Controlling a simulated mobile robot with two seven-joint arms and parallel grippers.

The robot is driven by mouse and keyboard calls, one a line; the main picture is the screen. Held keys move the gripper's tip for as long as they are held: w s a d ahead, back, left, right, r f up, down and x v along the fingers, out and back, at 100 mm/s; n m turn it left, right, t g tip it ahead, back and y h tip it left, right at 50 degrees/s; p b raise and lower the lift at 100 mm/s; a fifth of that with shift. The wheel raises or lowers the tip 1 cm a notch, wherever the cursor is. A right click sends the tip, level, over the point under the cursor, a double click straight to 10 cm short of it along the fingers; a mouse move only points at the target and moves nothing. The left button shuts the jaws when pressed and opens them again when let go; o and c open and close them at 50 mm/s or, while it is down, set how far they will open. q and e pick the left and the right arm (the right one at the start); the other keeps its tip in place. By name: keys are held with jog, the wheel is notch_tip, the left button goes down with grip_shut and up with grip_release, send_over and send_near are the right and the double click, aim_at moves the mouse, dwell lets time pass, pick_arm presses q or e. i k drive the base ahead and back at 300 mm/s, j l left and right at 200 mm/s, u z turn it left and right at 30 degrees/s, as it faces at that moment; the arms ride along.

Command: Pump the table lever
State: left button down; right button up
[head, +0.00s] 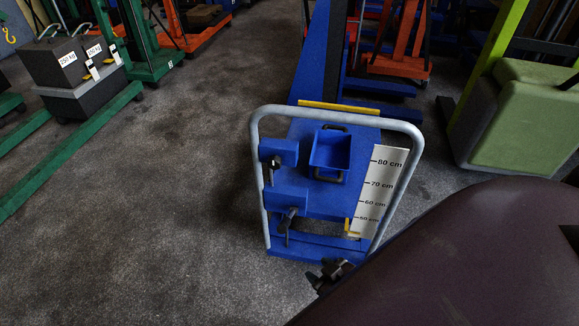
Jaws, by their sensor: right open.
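The blue lift table trolley (310,130) stands in the middle of the head view, with a grey tube push frame (259,180) around its near end. On its left side a short black lever or knob (272,168) sits on an upper blue block. A second black lever-like part (287,225) hangs lower down, at a lower blue block. I cannot tell which is the pump lever. My right gripper (328,273) is open, just beyond the trolley's near lower edge and below the frame, partly hidden by my arm. It appears empty. My left gripper is not in view.
A height scale (378,190) marked in cm and a blue tray (329,150) are on the trolley's near face. Green lift gear with dark weights (60,65) stands at the left, and a green padded block (515,115) at the right. The floor left of the trolley is clear.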

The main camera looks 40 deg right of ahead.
aim_at(282, 227)
jog(key=k+l+u, duration=0.1)
jog(key=k+l, duration=0.45)
jog(key=l, duration=0.25)
jog(key=k+l+u, duration=0.15)
jog(key=k+l, duration=0.4)
jog(key=l, duration=0.2)
jog(key=k+l+u, duration=0.1)
jog(key=k+l, duration=0.5)
jog(key=l, duration=0.1)
